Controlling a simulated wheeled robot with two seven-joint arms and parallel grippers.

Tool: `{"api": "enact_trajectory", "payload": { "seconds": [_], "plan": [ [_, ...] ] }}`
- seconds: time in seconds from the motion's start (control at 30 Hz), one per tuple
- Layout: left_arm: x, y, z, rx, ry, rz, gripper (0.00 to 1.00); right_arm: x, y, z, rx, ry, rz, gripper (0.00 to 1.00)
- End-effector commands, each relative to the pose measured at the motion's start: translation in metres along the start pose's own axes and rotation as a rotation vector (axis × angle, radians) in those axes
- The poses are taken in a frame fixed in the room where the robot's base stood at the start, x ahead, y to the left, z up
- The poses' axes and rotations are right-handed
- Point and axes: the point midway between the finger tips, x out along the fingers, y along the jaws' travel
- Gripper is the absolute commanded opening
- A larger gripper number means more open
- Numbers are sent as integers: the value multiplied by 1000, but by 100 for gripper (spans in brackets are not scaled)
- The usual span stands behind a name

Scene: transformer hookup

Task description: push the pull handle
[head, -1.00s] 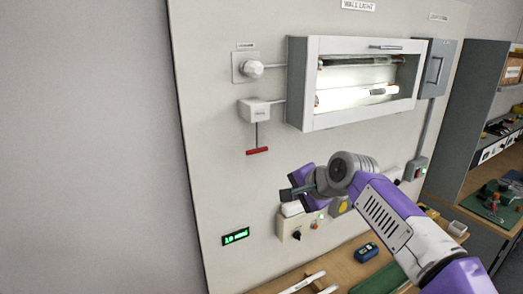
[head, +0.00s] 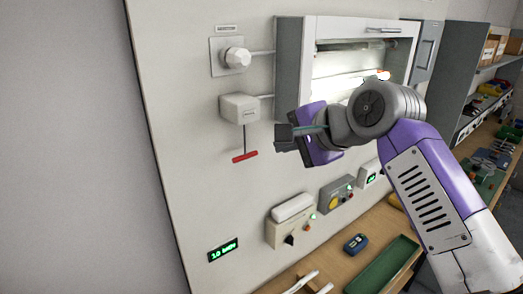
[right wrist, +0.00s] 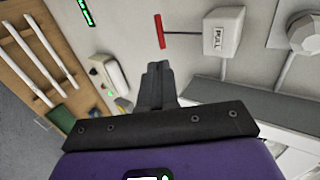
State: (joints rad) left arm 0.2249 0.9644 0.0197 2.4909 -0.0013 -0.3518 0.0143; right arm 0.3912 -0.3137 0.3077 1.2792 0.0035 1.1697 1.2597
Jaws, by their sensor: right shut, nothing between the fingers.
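The pull handle (head: 245,156) is a red bar hanging on a thin dark rod below a white pull box (head: 240,107) on the wall panel. It also shows in the right wrist view (right wrist: 160,31), beside the box marked PULL (right wrist: 222,32). My right gripper (head: 280,138) is shut and empty, just to the right of the red handle in the head view and apart from it. Its closed fingers also show in the right wrist view (right wrist: 156,75). My left gripper is not in view.
A lit wall light cabinet (head: 345,60) sits right of the pull box, behind my right arm. A round white knob (head: 236,60) is above the box. Control boxes (head: 290,220) and a green display (head: 223,250) are lower. A bench with a green tray (head: 385,265) runs below.

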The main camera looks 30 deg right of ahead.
Motion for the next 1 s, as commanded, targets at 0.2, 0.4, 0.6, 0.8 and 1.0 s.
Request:
{"api": "enact_trajectory", "payload": {
  "seconds": [0.2,0.4,0.6,0.8,1.0],
  "plan": [
    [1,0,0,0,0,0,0,34,1,0,1,-2,5,0],
    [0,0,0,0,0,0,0,78,1,0,1,-2,5,0],
    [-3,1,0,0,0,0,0,114,0,0,0,-2,3,0],
    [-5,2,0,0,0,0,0,133,0,0,0,0,0,0],
    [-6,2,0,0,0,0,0,137,0,0,0,0,-1,0]
  ]
}}
